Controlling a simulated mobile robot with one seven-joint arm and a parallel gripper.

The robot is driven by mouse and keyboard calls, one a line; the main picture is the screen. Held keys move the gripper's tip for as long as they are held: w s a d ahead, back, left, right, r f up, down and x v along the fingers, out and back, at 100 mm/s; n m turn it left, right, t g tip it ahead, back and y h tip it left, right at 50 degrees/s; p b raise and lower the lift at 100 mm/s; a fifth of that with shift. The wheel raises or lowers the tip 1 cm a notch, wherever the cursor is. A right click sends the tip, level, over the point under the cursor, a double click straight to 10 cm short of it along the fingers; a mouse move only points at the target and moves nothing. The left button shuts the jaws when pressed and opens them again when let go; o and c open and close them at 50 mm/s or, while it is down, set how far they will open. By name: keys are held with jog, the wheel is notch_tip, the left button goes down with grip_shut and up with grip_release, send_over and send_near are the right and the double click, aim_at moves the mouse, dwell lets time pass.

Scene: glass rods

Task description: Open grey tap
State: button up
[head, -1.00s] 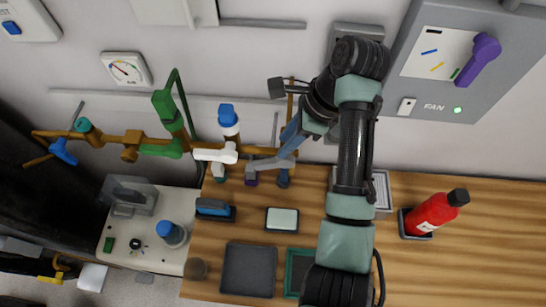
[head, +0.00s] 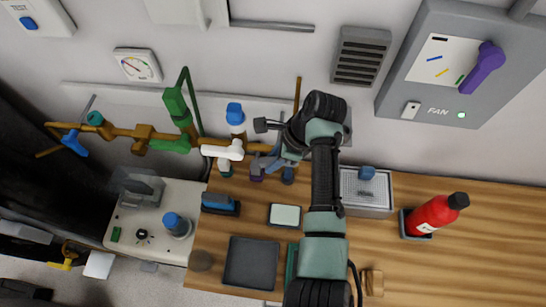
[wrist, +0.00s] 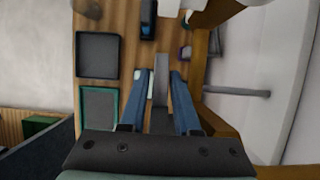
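The grey tap (head: 262,162) sits low on the brown pipe, just right of the white tap (head: 228,150). Its lever is partly hidden by my gripper in the head view. My gripper (head: 272,160) is down at this lever, in front of the pipe. In the wrist view the grey lever (wrist: 160,80) lies between the two blue fingers of my gripper (wrist: 160,76). The fingers stand apart, one on each side, with narrow gaps. Whether either finger touches the lever is unclear.
The brown pipe (head: 130,136) also carries a green valve (head: 175,103) and a blue-handled tap (head: 74,144) farther left. On the wooden counter are a dark tray (head: 250,262), a pale sponge-like block (head: 285,215) and a red bottle (head: 434,214). A vertical pipe (head: 296,95) rises behind my gripper.

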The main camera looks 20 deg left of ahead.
grip_shut()
dwell(1.2)
